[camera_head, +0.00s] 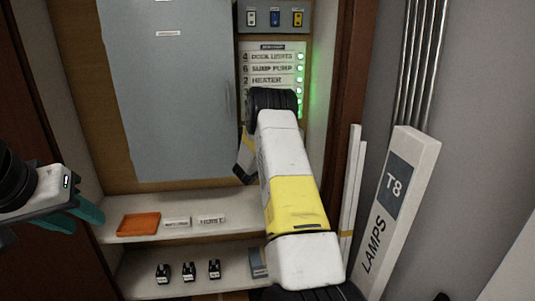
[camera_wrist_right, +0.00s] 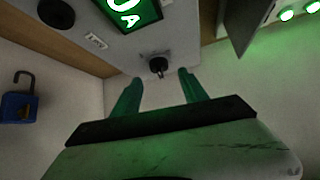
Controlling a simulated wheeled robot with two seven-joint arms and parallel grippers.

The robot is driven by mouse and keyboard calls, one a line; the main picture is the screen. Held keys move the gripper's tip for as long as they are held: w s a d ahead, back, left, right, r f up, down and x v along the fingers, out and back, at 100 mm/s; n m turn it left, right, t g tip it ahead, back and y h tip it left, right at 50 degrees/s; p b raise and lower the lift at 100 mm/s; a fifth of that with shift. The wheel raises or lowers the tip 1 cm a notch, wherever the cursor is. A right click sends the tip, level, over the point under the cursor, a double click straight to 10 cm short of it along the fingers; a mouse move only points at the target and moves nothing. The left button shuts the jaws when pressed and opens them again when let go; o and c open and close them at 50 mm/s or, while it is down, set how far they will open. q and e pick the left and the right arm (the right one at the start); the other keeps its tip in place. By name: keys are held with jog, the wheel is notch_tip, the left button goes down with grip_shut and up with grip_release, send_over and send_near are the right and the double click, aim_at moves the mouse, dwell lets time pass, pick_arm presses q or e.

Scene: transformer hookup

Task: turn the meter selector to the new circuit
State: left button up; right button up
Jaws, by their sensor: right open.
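In the right wrist view, a small black selector knob (camera_wrist_right: 158,66) sits on a pale panel, beside a meter with a lit green display (camera_wrist_right: 131,10) that reads an A. My right gripper (camera_wrist_right: 160,82) is open, with its two teal fingers pointing at the knob, one on each side in the picture. I cannot tell if they touch it. In the head view my right arm hides the meter, the knob and the right gripper's fingers. My left gripper (camera_head: 72,214) is at the left edge of the head view, its teal fingers apart and empty.
A grey cabinet door (camera_head: 165,90) and a labelled circuit list (camera_head: 273,68) with green lights are at the back. Shelves below hold an orange tray (camera_head: 138,224) and several small black parts. A lamps box (camera_head: 400,205) leans at right. A blue padlock (camera_wrist_right: 18,105) hangs at left.

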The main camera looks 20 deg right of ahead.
jog(key=v, duration=0.5)
jog(key=shift+a+f, duration=0.1)
dwell(0.3)
